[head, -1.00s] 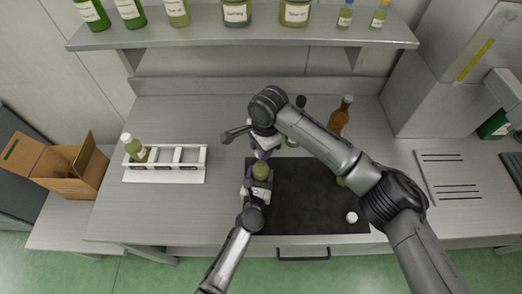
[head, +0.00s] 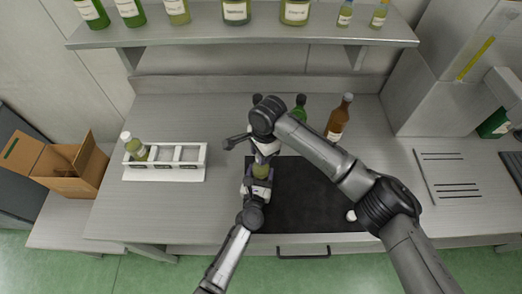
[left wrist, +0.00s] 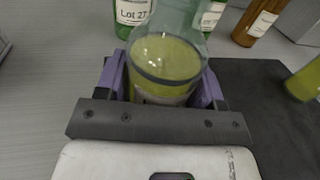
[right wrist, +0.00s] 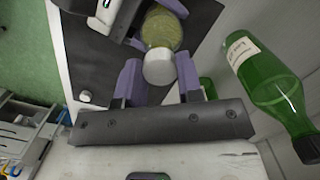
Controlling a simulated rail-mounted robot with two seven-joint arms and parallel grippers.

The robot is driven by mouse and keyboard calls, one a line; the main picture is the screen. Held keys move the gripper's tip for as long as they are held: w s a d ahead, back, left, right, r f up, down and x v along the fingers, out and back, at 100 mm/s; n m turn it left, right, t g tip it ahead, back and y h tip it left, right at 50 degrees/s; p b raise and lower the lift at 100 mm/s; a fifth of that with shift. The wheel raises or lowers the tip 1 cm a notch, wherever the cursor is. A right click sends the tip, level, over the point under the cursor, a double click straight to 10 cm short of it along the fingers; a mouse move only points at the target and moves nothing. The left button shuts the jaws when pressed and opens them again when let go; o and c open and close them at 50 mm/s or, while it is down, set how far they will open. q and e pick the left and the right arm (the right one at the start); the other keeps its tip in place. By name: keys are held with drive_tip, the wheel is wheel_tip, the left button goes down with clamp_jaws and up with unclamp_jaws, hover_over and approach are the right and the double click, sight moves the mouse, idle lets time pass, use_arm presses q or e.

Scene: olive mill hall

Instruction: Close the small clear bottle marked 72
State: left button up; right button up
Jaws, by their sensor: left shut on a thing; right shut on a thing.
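A small clear bottle with yellow-green oil (head: 261,172) stands upright in my left gripper (head: 257,184) over the dark mat's left part. In the left wrist view the clear bottle (left wrist: 165,65) is between the purple fingers; its label is mostly hidden and no number is readable. My right gripper (head: 265,157) is directly above the bottle, pointing down. In the right wrist view its purple fingers (right wrist: 159,82) are shut on a white cap (right wrist: 158,69), in line with the bottle (right wrist: 160,30). I cannot tell whether the cap touches the bottle's mouth.
Another white cap (head: 351,215) lies on the dark mat (head: 310,205). A second oil bottle (left wrist: 304,82) stands right of the held one. Green bottles (head: 300,104) and a brown bottle (head: 338,118) stand behind. A white rack (head: 190,172) with a capped bottle (head: 137,150) is left.

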drive_tip(key=shift+f, duration=0.4)
drive_tip(key=shift+f, duration=0.55)
idle(0.4)
